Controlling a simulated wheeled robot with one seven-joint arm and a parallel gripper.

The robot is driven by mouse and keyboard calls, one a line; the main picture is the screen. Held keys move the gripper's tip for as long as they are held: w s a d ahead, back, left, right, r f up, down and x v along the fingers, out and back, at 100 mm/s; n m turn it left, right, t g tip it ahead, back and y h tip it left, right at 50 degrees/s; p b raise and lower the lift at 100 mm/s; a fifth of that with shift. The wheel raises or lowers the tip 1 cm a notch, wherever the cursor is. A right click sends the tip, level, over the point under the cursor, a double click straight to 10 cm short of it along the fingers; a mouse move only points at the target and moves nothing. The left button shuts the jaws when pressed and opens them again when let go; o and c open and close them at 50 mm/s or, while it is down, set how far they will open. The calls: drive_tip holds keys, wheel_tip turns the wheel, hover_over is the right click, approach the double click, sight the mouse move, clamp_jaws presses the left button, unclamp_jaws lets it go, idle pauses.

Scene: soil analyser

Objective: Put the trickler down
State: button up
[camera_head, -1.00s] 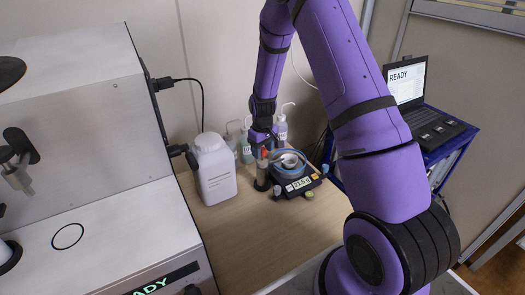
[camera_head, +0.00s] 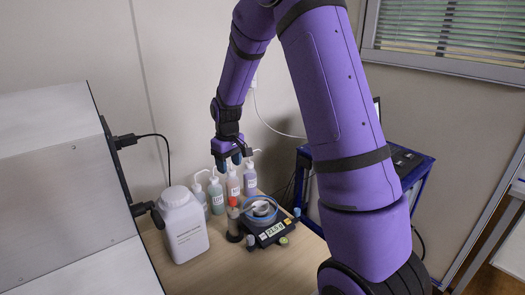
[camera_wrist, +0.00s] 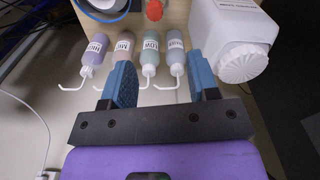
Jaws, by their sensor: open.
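The trickler, a small brownish cylinder with an orange top (camera_head: 234,226), stands upright on a dark foot on the wooden bench, just left of the balance. Its orange part (camera_wrist: 154,10) shows at the top edge of the wrist view; the rest is cut off there. My gripper (camera_head: 231,160) is raised above and behind the trickler, apart from it. In the wrist view my gripper (camera_wrist: 160,72) has its two blue fingers spread wide, with nothing held between them.
The balance (camera_head: 270,234) carries a blue ring and pale dish. Several wash bottles (camera_head: 250,180) stand behind it, below my gripper; they also show near the fingers in the wrist view (camera_wrist: 148,45). A white jug (camera_head: 184,228) stands left, beside the grey analyser (camera_head: 60,190). Bench front is clear.

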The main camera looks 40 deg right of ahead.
drive_tip(key=s+a+r+t, duration=0.1)
drive_tip(key=s+r, duration=0.3)
drive_tip(key=r, duration=0.2)
drive_tip(key=s+a+r, duration=0.2)
drive_tip(key=s+r, duration=0.1)
drive_tip(key=r, duration=0.3)
drive_tip(key=s+a+r+m+t, duration=0.1)
drive_tip(key=s+r, duration=0.4)
drive_tip(key=s, duration=0.7)
drive_tip(key=s+a+r+m+t, duration=0.1)
drive_tip(key=s+r, duration=0.4)
drive_tip(key=s, duration=0.8)
drive_tip(key=a+t, duration=0.1)
drive_tip(key=a, duration=0.1)
drive_tip(key=shift+a+r+t, duration=0.3)
drive_tip(key=shift+r+t, duration=0.05)
drive_tip(key=shift+t, duration=0.05)
